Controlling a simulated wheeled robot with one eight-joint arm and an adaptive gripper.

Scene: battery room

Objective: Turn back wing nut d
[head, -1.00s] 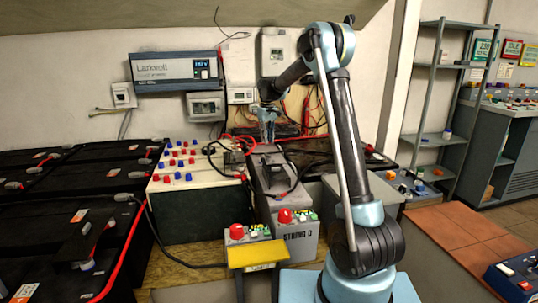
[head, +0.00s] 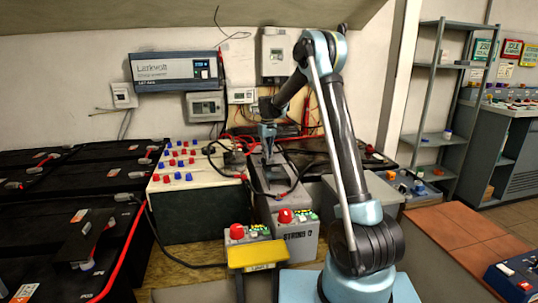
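My gripper (head: 267,150) points down over the far part of a grey box-shaped unit (head: 262,205) marked with lettering that seems to read "STRING D", in the middle of the head view. The gripper looks small here, and I cannot tell whether its fingers are open or shut. Wing nut d cannot be made out; the fingertips and the dark recess in the top of the unit are too small to read. Cables lie around the top of this unit.
A white-topped box (head: 190,180) with red and blue caps stands left of the unit. Large black batteries (head: 70,225) fill the left. A yellow plate (head: 256,255) and a red knob (head: 285,216) stand in front. A grey shelf (head: 437,110) is at the right.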

